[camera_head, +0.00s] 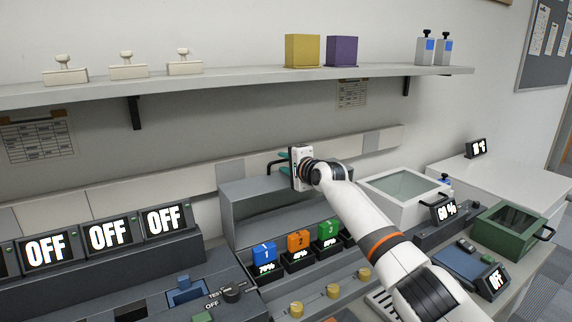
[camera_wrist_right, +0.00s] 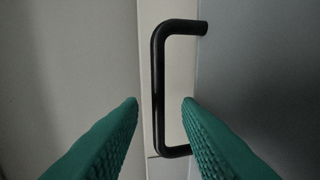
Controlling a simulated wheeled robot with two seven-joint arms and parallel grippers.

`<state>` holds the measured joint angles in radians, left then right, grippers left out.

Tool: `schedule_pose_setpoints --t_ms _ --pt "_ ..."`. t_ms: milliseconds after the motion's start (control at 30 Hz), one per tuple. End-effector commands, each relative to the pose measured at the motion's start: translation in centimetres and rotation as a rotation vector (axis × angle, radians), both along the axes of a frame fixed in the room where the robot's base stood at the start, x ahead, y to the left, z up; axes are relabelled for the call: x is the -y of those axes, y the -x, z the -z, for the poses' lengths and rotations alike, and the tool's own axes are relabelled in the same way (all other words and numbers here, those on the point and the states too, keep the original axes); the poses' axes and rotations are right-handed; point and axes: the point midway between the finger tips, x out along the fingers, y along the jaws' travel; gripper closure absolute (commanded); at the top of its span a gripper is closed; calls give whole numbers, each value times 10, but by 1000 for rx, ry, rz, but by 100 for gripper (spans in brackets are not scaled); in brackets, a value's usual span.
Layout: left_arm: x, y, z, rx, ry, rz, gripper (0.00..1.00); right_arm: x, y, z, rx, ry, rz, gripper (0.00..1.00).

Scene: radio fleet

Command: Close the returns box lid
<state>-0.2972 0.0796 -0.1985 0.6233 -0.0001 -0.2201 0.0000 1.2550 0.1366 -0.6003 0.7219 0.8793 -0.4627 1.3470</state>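No readable label marks the returns box. My right gripper (camera_head: 284,162) is at the upper edge of a grey housing (camera_head: 243,206) with a black bar handle (camera_head: 270,163) behind the numbered radios. In the right wrist view the green fingers (camera_wrist_right: 160,100) are open, with the black handle (camera_wrist_right: 158,90) between their tips in the picture; contact does not show. Two windowed boxes stand to the right: a white box (camera_head: 378,203) and a green box (camera_head: 488,234), each with a dark handle on the right. Both look covered. My left gripper is not in view.
Blue (camera_head: 264,254), orange (camera_head: 298,243) and green (camera_head: 328,232) radios stand in front of the housing, with yellow knobs (camera_head: 333,290) below. A shelf (camera_head: 230,84) runs above my gripper. OFF displays (camera_head: 108,234) line the left. My right forearm crosses before the white box.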

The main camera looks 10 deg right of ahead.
Motion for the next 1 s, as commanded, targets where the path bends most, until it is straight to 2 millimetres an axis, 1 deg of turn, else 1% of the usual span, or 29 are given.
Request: schedule_pose_setpoints --t_ms 233,267,300,433,767,1000 --pt "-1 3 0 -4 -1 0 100 0 0 0 0 0 0 69" --pt "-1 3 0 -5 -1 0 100 0 0 0 0 0 0 73" --pt "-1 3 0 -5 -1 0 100 0 0 0 0 0 0 79" --pt "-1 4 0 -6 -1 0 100 0 0 0 0 0 0 100" --pt "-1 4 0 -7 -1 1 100 0 1 1 1 -2 0 100" --pt "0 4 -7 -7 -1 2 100 5 12 -1 52 -25 -1 100"
